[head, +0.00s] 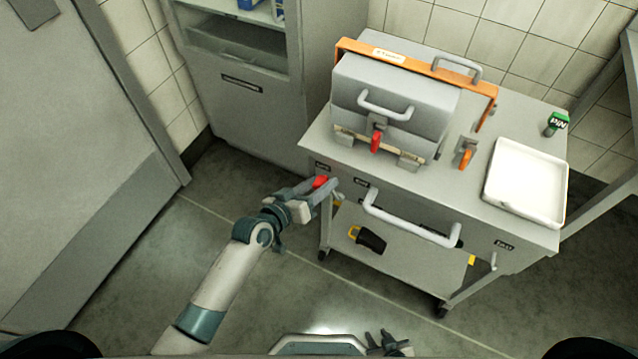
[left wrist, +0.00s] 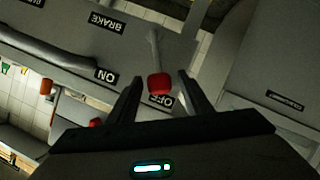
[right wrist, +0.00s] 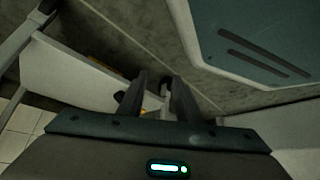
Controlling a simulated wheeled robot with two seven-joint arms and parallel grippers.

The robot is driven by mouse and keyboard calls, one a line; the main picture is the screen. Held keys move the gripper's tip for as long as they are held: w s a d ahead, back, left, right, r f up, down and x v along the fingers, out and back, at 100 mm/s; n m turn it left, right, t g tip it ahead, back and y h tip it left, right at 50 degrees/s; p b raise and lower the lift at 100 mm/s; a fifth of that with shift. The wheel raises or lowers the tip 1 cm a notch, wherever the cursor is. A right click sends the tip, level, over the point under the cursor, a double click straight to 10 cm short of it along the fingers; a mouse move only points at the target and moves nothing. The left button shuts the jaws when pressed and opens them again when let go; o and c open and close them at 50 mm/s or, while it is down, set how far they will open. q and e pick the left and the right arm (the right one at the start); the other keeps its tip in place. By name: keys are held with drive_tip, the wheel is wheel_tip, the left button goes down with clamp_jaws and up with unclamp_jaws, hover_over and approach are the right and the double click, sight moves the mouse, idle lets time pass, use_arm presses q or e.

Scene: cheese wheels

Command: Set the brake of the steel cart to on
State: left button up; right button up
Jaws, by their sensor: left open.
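The steel cart (head: 330,150) stands at the right in the head view. Its brake lever has a red knob (left wrist: 160,84) on a grey rod, with a BRAKE label (left wrist: 105,22) beside it. The knob is beside the OFF label (left wrist: 168,101); the ON label (left wrist: 107,75) is further left in the left wrist view. The red knob also shows in the head view (head: 319,182). My left gripper (left wrist: 160,88) is open, with the knob between its fingers; I see gaps on both sides. My right gripper (head: 385,342) is low in the head view, its fingers apart and empty.
The cart's front carries a grey handle bar (head: 410,228). On top are a grey lidded box (head: 390,95) with a red latch, an orange lever (head: 465,158) and a white tray (head: 525,182). A cabinet (head: 245,105) stands behind left. The floor at left is clear.

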use_arm(q)
clamp_jaws()
idle(0.3)
